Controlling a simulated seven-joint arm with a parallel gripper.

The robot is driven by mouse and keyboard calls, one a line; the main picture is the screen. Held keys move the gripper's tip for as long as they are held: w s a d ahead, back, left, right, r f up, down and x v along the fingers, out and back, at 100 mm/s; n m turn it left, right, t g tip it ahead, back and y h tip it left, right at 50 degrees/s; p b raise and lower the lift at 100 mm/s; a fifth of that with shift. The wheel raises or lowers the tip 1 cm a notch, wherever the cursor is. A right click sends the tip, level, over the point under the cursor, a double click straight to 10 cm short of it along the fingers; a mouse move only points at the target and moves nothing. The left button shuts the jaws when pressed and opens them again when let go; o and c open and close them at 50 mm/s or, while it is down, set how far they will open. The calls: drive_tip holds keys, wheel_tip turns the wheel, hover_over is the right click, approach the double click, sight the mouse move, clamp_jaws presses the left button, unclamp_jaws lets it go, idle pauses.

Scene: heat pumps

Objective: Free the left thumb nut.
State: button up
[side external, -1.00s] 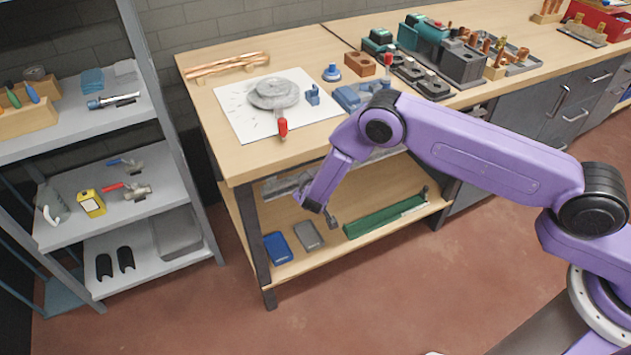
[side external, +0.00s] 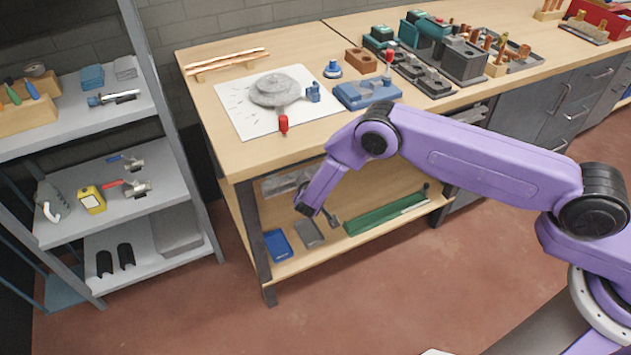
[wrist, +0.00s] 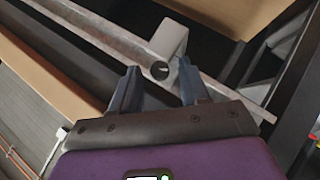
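My gripper (wrist: 158,82) shows in the wrist view with its two dark fingers apart and nothing visibly held between them. Beyond the fingertips is a long grey metal bar (wrist: 100,34) with a pale bracket (wrist: 170,38). A small dark round spot, a hole or a knob, lies in line with the gap; I cannot tell whether the fingers touch the bracket. In the side external view my gripper (side external: 304,209) is low at the bench front, near a grey metal piece (side external: 285,183) under the top. No thumb nut can be made out clearly.
The bench top (side external: 225,150) is above my gripper, and a bench leg (side external: 256,240) stands to its left. The lower shelf holds a blue box (side external: 277,245), a grey box (side external: 309,234) and a green long item (side external: 385,214). A shelving unit (side external: 183,185) stands further left.

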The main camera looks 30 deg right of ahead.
drive_tip(key=shift+v, duration=2.35)
drive_tip(key=shift+r, duration=0.1)
